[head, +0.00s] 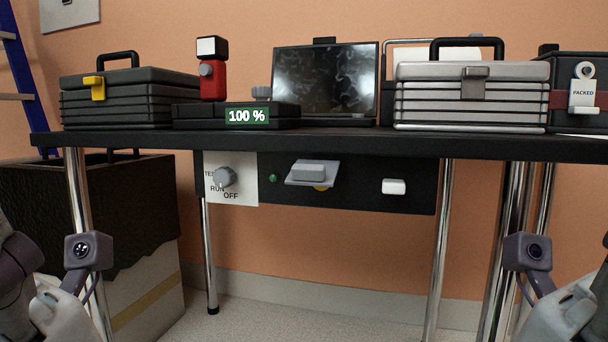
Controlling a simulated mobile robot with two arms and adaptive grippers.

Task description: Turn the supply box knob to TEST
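The supply box (361,184) is a black panel hung under the front of the black table. Its grey knob (224,177) sits at the left on a white plate (243,195) marked TEST, RUN and OFF. The last letters of TEST are partly covered by the knob. I cannot tell for sure which mark the knob points to. Parts of my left arm (75,275) show at the lower left and of my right arm (540,280) at the lower right, both well apart from the knob. Neither gripper's fingertips can be made out.
On the panel are a green light (273,178), a grey block on a tilted plate (311,173) and a white button (394,187). Cases and a dark screen (326,80) stand on the table (330,142). Chrome legs (441,250) flank free room below. A dark bin (90,210) stands left.

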